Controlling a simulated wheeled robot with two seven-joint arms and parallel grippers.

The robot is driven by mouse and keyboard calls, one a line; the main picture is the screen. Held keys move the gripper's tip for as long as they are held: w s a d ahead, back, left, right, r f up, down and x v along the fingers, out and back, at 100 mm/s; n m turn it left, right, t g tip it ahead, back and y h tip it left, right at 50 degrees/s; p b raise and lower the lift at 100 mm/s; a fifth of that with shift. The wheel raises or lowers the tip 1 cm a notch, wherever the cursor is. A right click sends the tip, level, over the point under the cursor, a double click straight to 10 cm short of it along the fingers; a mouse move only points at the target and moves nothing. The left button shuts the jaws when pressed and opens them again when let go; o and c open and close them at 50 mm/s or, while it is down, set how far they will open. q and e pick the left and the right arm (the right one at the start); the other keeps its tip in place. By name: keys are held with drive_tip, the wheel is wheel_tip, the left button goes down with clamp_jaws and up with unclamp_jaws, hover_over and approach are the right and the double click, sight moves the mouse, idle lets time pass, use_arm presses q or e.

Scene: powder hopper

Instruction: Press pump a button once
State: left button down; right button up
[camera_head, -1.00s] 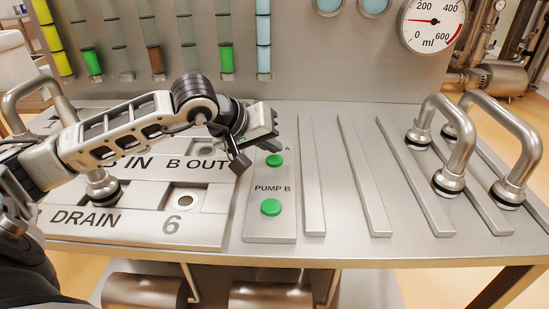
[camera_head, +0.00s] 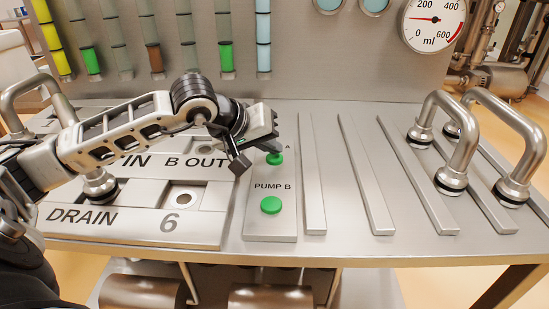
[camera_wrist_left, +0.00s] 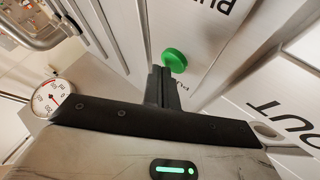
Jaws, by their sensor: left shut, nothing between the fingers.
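The green pump A button (camera_head: 275,159) is at the far end of the pump panel (camera_head: 262,222). The green pump B button (camera_head: 271,205) is nearer the front edge. My left gripper (camera_head: 273,148) is shut and empty, its fingertips right at the pump A button and partly covering it. In the left wrist view the shut fingertips (camera_wrist_left: 163,75) overlap the edge of the green pump A button (camera_wrist_left: 175,60). I cannot tell whether they touch it. My right gripper is not in view.
Plates marked DRAIN, IN and B OUT (camera_head: 140,226) lie left of the panel. Metal bars (camera_head: 366,180) lie to its right. Bent pipe handles (camera_head: 460,145) stand at the right. A gauge (camera_head: 434,22) and coloured tubes (camera_head: 263,45) are on the back wall.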

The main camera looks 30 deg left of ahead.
sight(270, 159)
use_arm(q)
drive_tip(key=shift+f+b, duration=0.45)
drive_tip(key=shift+b, duration=0.15)
idle(0.6)
drive_tip(key=shift+r, duration=0.1)
drive_tip(key=shift+r+p, duration=0.4)
drive_tip(key=shift+r, duration=0.35)
drive_tip(key=shift+r+p, duration=1.65)
drive_tip(key=shift+r, duration=0.9)
drive_tip(key=shift+f, duration=0.1)
